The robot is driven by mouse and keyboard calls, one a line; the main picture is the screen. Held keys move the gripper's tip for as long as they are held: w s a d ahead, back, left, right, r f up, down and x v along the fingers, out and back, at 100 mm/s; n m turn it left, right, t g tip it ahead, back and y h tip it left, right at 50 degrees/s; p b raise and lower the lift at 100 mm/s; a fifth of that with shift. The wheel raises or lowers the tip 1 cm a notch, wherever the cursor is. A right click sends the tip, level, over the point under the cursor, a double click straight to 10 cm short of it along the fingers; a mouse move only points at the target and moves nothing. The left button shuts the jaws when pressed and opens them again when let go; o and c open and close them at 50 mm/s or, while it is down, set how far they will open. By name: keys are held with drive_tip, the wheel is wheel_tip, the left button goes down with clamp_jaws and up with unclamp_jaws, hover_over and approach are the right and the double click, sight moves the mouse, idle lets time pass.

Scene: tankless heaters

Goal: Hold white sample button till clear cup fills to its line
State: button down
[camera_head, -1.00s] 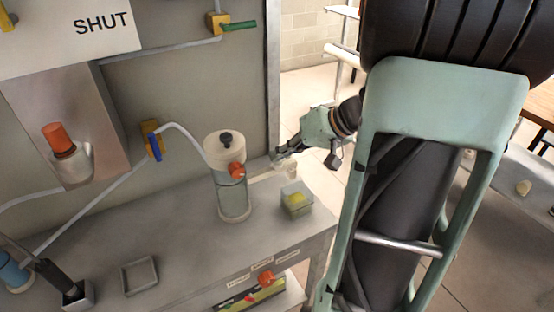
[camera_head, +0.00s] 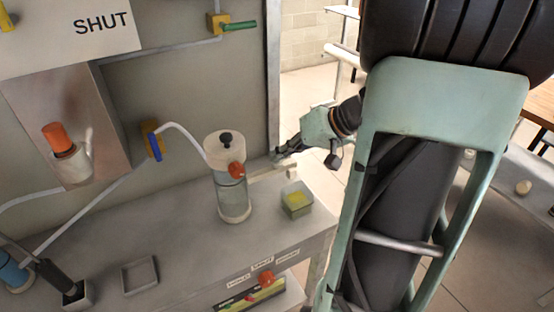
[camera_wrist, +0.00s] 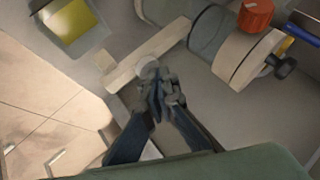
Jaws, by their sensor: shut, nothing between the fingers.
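My gripper (camera_head: 284,154) is at the back right end of the grey bench, behind and right of a clear cylinder (camera_head: 234,199) with a cream cap and an orange knob. In the wrist view its fingers (camera_wrist: 162,84) are together and empty. Their tips are at a pale round piece (camera_wrist: 155,70), which looks like the white button, beside a cream bar (camera_wrist: 140,62). Whether they touch it I cannot tell. The cylinder also shows in the wrist view (camera_wrist: 210,32). It seems to be the clear cup; its fill line is not clear to me.
A small clear box with yellow inside (camera_head: 296,199) stands right of the cylinder, near the bench edge. An empty square tray (camera_head: 140,275) lies at the front left. A white hose (camera_head: 185,134) runs from a blue-handled valve (camera_head: 153,141) to the cylinder.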

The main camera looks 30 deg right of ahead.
sight(280, 162)
drive_tip(key=shift+r+p, duration=0.4)
drive_tip(key=shift+r, duration=0.55)
drive_tip(key=shift+r+p, duration=1.2)
drive_tip(key=shift+r, duration=1.35)
wheel_tip(280, 162, up, 4)
drive_tip(key=p, duration=1.3)
